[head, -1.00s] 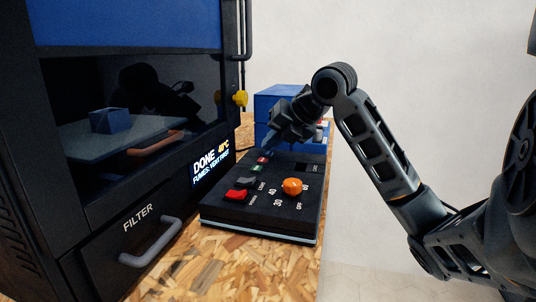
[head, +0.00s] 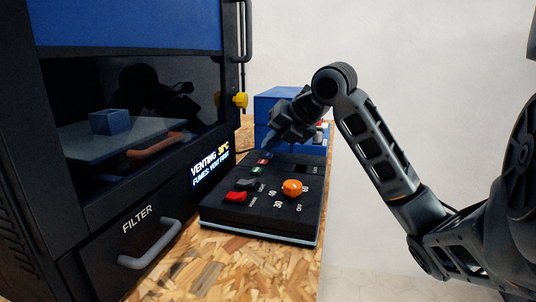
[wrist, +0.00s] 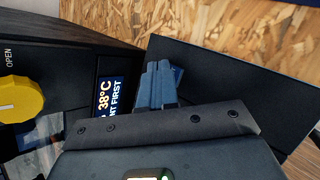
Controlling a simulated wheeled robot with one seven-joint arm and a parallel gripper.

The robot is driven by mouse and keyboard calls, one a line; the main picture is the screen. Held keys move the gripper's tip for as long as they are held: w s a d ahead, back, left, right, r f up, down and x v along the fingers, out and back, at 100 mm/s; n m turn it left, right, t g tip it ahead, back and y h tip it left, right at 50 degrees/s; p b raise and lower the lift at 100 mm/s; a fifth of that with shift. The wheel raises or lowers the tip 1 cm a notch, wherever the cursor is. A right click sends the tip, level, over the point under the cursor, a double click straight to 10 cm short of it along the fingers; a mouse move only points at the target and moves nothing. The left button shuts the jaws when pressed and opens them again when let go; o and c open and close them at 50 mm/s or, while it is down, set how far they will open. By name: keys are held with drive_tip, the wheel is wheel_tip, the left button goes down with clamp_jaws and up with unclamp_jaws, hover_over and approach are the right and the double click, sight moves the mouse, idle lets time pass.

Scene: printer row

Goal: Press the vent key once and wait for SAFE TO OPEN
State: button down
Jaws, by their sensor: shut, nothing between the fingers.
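The black control box (head: 285,218) lies on the bench beside the printer. My gripper (head: 267,153) is shut and empty, its blue fingertips pointing down at the far end of the box, by a small red label (head: 263,161) and a green one (head: 257,170). In the wrist view the shut fingertips (wrist: 158,84) stand over the box's dark top. I cannot tell whether they touch a key, and the vent key itself is not clearly visible. The printer display (head: 210,167) reads VENTING 38°C, with FUMES: VENT FIRST below.
An orange knob (head: 292,187), a red key (head: 235,196) and a grey key (head: 246,184) are on the box's near part. The FILTER handle (head: 150,246) sticks out of the printer. A yellow knob (wrist: 20,99) is on the printer front.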

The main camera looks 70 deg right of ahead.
sight(272, 155)
drive_tip(key=shift+r, duration=0.5)
drive_tip(key=shift+r+p, duration=1.4)
drive_tip(key=shift+r, duration=1.1)
